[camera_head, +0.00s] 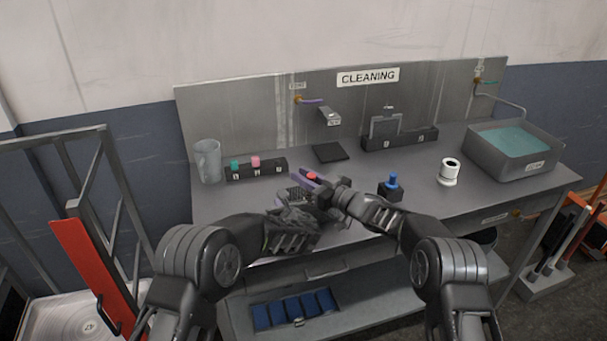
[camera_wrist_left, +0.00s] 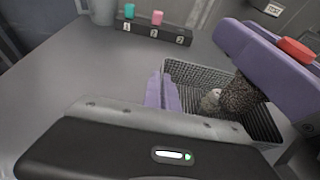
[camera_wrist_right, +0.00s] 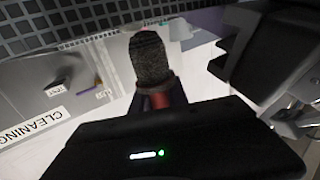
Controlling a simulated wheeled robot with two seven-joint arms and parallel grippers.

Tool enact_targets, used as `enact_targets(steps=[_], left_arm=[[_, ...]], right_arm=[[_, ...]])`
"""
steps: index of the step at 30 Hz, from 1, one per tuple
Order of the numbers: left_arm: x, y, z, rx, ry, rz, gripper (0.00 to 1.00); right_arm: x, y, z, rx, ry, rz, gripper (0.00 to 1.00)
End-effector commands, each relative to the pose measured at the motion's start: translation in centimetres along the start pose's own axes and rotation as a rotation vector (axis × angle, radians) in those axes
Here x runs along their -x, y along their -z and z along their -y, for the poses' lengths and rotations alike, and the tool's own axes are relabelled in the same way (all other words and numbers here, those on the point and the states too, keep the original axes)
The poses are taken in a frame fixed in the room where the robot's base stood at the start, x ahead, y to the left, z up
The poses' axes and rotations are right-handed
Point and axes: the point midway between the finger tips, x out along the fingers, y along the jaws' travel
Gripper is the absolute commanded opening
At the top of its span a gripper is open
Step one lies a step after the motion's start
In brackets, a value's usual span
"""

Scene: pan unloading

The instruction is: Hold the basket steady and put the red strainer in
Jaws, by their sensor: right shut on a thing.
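The red strainer (camera_head: 312,176) is held in my right gripper (camera_head: 322,187). In the left wrist view its red top (camera_wrist_left: 296,50) shows above the purple fingers, and its dark mesh (camera_wrist_left: 240,95) hangs over or into the basket (camera_wrist_left: 200,75); the exact depth is unclear. The mesh also shows in the right wrist view (camera_wrist_right: 151,58). The wire basket stands on the table, largely hidden by my arms in the head view. My left gripper (camera_head: 285,208) is at the basket's near left side. Its purple fingers (camera_wrist_left: 162,92) are at the basket rim; their gap is unclear.
A block with teal and pink pieces (camera_head: 256,170) and a clear jug (camera_head: 208,160) stand at left. A blue-topped piece (camera_head: 392,183), a white cylinder (camera_head: 449,171) and a tub (camera_head: 478,152) stand at right. A dark pad (camera_head: 331,152) lies behind.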

Motion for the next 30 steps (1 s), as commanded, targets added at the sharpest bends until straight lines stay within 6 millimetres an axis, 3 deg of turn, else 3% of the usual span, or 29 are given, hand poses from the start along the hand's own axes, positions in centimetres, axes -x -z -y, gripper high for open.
enact_targets(steps=[14, 15, 23, 30], left_arm=[[0.00, 0.01, 0.00, 0.000, 0.000, 0.000, 0.00], [0.00, 0.00, 0.00, 0.000, 0.000, 0.000, 0.00], [0.00, 0.01, 0.00, 0.000, 0.000, 0.000, 0.00], [0.00, 0.01, -0.01, 0.000, 0.000, 0.000, 0.00]], right_arm=[[0.00, -0.57, 0.00, -0.001, 0.000, 0.000, 0.00], [0.00, -0.46, -0.01, 0.000, 0.000, -0.001, 0.23], [0.00, -0.47, 0.00, 0.000, 0.000, 0.000, 0.45], [0.01, -0.49, 0.00, 0.000, 0.000, 0.000, 0.46]])
